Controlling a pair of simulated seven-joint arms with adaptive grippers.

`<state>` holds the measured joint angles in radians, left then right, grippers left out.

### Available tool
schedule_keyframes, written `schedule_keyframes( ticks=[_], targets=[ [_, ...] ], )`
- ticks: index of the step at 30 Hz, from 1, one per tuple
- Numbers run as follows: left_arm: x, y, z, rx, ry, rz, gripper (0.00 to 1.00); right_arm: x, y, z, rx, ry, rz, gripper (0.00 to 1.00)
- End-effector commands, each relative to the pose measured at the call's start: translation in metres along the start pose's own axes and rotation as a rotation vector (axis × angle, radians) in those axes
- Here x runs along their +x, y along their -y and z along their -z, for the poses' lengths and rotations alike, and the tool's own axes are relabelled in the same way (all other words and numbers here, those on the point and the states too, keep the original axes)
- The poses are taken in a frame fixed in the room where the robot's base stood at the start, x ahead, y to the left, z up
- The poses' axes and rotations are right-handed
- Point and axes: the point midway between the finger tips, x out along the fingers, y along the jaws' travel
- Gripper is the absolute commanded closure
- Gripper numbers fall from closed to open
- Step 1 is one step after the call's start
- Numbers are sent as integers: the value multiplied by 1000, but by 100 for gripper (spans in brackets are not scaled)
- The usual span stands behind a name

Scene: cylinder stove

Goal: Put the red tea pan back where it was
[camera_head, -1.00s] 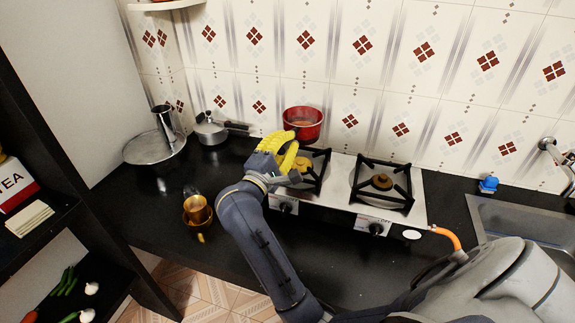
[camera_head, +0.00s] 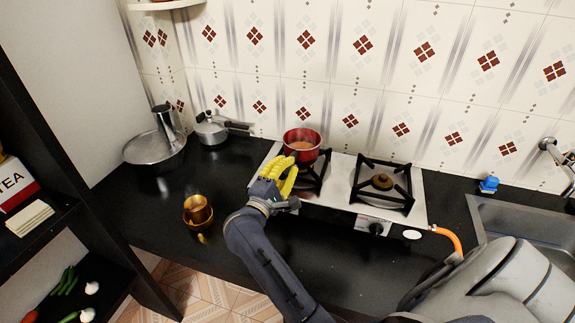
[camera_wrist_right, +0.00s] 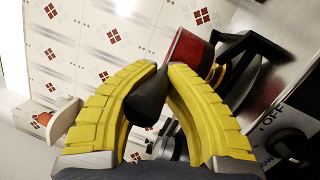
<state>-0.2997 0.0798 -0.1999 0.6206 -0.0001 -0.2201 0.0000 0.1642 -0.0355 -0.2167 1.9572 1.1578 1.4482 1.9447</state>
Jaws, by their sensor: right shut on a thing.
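The red tea pan (camera_head: 301,146) is upright at the left burner (camera_head: 318,182) of the stove and hides the burner's middle. I cannot tell whether its base touches the grate. Brown content shows inside it. My right gripper (camera_head: 287,168), with yellow fingers, is to the front left of the pan. In the right wrist view, its fingers (camera_wrist_right: 160,78) are shut around the black handle (camera_wrist_right: 147,98), and the red pan (camera_wrist_right: 187,57) is just beyond, by the black grate (camera_wrist_right: 255,50). My left gripper is in neither view.
The right burner (camera_head: 381,182) is empty. Left of the stove stand a grey pressure cooker (camera_head: 210,131), a steel pan (camera_head: 154,153) and golden cups (camera_head: 197,212). An orange hose (camera_head: 447,237) and the sink (camera_head: 520,222) are on the right. The tiled wall (camera_head: 430,90) stands close behind.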

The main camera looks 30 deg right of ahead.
Motion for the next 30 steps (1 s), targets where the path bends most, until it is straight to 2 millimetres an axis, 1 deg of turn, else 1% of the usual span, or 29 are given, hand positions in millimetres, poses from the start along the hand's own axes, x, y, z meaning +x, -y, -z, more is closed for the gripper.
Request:
schedule_keyframes(
  ticks=[7,13,14,18,19,26,29,30],
  targets=[
    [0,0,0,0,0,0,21,0,-1,0,1,1,-4,100],
    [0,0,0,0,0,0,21,0,3,1,0,1,-3,100],
    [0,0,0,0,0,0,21,-1,4,1,0,0,0,86],
    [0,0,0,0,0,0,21,-1,4,1,0,0,0,70],
    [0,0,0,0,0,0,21,-1,4,1,0,0,0,68],
    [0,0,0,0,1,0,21,-1,3,1,1,0,0,68],
    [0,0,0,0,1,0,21,0,-1,0,2,0,0,68],
    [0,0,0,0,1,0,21,-4,0,0,0,-2,1,68]
  ],
)
